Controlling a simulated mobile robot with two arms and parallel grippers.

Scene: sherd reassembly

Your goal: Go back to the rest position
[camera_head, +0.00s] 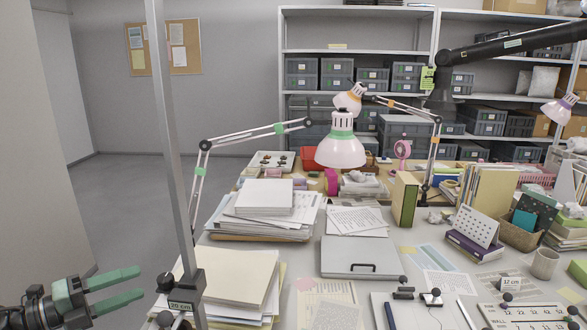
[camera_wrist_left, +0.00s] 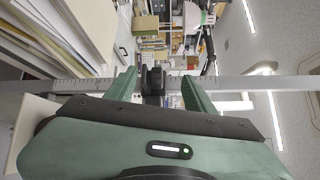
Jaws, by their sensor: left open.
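My left gripper (camera_head: 118,288) is at the lower left of the head view. Its two green fingers are apart and nothing shows between them. It is off the left side of the table (camera_head: 385,270), to the left of an upright metal post. In the left wrist view the open green fingers of this gripper (camera_wrist_left: 163,95) point toward the post and its dark clamp (camera_wrist_left: 153,82). The clamp also shows in the head view (camera_head: 186,290), with a "20 cm" label. My right gripper is in neither view.
The tall post (camera_head: 168,130) stands close to the gripper's right. Paper stacks (camera_head: 230,280) lie on the table's left side, with a grey case (camera_head: 358,257) and a lamp (camera_head: 341,152) beyond. Shelves (camera_head: 360,35) stand behind. Open floor (camera_head: 110,195) lies left of the table.

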